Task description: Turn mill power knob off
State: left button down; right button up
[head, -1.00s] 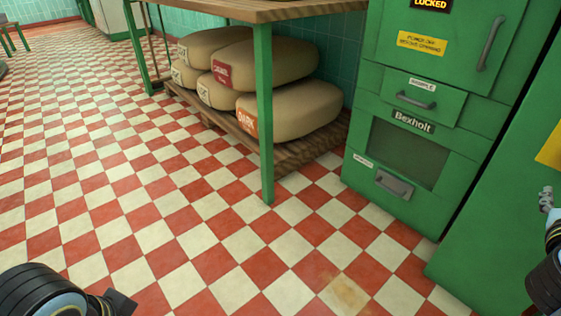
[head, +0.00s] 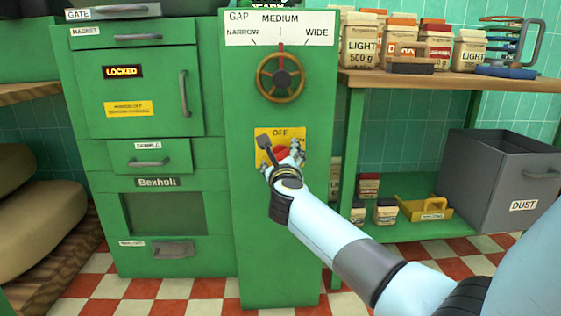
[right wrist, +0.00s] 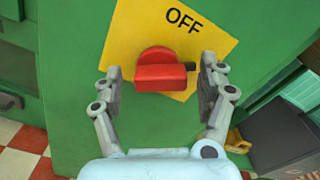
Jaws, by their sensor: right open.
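The red power knob (right wrist: 160,72) sits on a yellow plate (right wrist: 135,25) marked OFF, on the mill's green front. In the right wrist view its bar points right, with a dark mark at that end, while OFF stands at the upper right. My right gripper (head: 284,157) is in front of the plate and partly hides the knob in the head view. In the right wrist view its open fingers stand on both sides of the knob, with a gap at the left; contact at the right is unclear. My left gripper is out of view.
Above the plate is a brass handwheel (head: 281,78) below a gap scale. Left is the green Bexholt cabinet (head: 158,183) with a LOCKED sign. Right is a shelf with bags (head: 361,42) and a grey DUST bin (head: 500,180).

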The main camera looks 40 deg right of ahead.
jog(key=c, duration=1.2)
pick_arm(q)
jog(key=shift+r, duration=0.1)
pick_arm(e)
jog(key=shift+r, duration=0.1)
jog(key=shift+r+n+p, duration=0.15)
jog(key=shift+n+p, duration=0.65)
jog(key=shift+p, duration=0.2)
jog(key=n+p, duration=0.4)
jog(key=n, duration=0.2)
jog(key=shift+w+a+p, duration=0.1)
jog(key=shift+a+p, duration=0.05)
jog(key=shift+p, duration=0.2)
jog(key=n+p, duration=0.1)
jog(key=n, duration=0.2)
jog(key=shift+f+p, duration=0.3)
jog(key=shift+p, duration=0.05)
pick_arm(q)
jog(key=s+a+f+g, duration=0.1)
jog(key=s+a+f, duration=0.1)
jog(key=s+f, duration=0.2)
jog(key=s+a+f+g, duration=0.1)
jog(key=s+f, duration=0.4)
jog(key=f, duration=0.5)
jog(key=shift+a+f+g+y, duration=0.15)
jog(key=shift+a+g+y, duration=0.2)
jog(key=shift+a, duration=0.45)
pick_arm(e)
jog(key=shift+a+f+n, duration=0.1)
jog(key=shift+n, duration=0.6)
